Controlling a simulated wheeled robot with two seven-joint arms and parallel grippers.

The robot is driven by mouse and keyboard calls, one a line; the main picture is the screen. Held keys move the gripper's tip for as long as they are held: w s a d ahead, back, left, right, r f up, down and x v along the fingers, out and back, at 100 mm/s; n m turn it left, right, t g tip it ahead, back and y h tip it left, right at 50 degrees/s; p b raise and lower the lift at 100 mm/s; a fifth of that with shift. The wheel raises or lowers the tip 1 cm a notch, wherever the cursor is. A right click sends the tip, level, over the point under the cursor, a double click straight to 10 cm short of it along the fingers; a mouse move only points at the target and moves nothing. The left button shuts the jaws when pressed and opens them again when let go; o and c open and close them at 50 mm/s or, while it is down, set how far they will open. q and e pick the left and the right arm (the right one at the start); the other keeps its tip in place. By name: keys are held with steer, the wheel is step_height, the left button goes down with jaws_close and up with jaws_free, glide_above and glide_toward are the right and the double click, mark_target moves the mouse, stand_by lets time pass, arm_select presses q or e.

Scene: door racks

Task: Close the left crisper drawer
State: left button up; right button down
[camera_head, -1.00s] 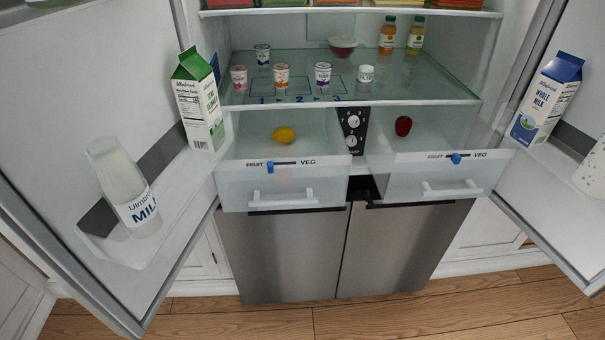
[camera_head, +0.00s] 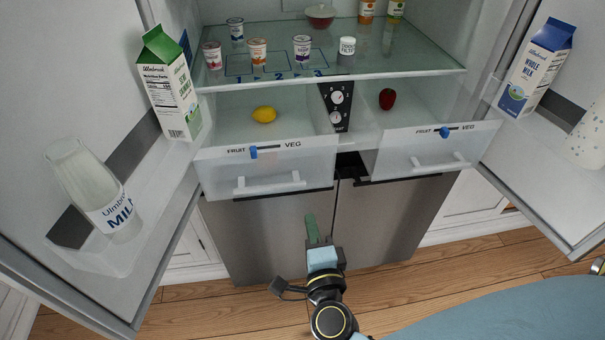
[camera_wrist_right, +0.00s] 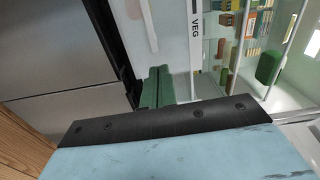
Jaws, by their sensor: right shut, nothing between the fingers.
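The left crisper drawer (camera_head: 222,172) is pulled out below the glass shelf in the head view. It has a clear front, a white handle (camera_head: 269,186) and a blue FRUIT/VEG slider (camera_head: 253,152). A lemon (camera_head: 264,114) lies inside. My right gripper (camera_head: 311,225) is shut and empty. Its green fingers point up, low and right of the left drawer's handle, in front of the steel doors. The fingers show in the wrist view (camera_wrist_right: 157,85) beside a white front panel marked VEG (camera_wrist_right: 194,30). I cannot tell contact. My left gripper is out of view.
The right crisper drawer (camera_head: 400,150) is also out, with a red fruit (camera_head: 388,99) inside. Open fridge doors stand on both sides, holding a green carton (camera_head: 170,85), a milk bottle (camera_head: 95,195) and a blue carton (camera_head: 535,68). Yogurt cups stand on the glass shelf (camera_head: 400,62).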

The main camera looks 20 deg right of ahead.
glide_toward(300, 165)
steer(key=shift+m, duration=0.3)
steer(key=p+x, duration=0.1)
steer(key=x, duration=0.4)
steer(key=shift+w, duration=0.3)
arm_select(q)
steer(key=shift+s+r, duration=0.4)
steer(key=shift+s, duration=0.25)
arm_select(e)
steer(key=shift+w+d, duration=0.25)
steer(key=shift+w, duration=0.3)
